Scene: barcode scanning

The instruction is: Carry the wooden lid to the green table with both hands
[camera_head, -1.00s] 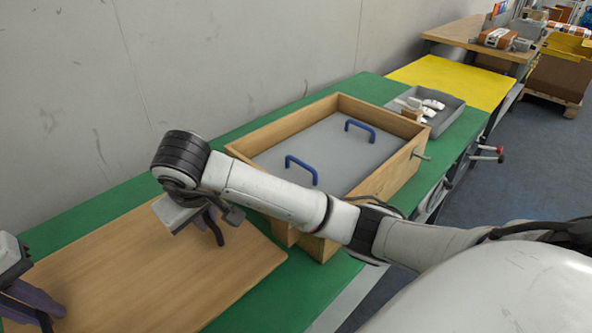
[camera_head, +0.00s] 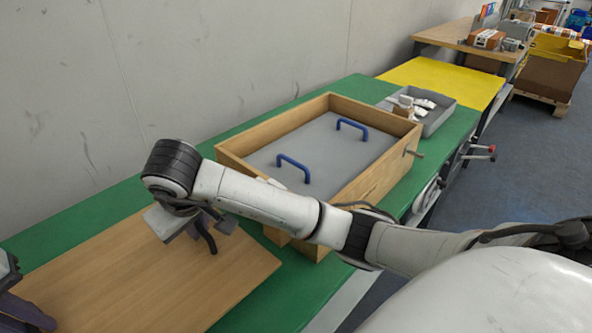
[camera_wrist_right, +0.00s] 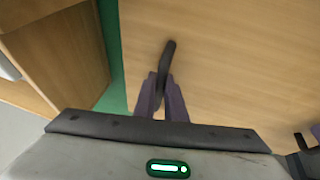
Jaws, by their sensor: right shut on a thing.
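The wooden lid (camera_head: 140,285) is a flat light-brown board at the lower left of the head view, over the green table (camera_head: 90,215). I cannot tell whether it touches the table. My right gripper (camera_head: 205,232) is shut on a dark handle (camera_wrist_right: 169,55) on the lid, with the purple fingers either side of it in the right wrist view (camera_wrist_right: 161,98). My left gripper (camera_head: 28,312) is partly in view at the left edge, over the lid's left part. Its fingertips and grip are cut off or unclear.
A wooden box (camera_head: 365,185) with a grey panel and two blue handles stands right of the lid, close to my right arm. A grey tray (camera_head: 438,118) with white items lies beyond it, then a yellow surface (camera_head: 450,80). A wall runs along the back.

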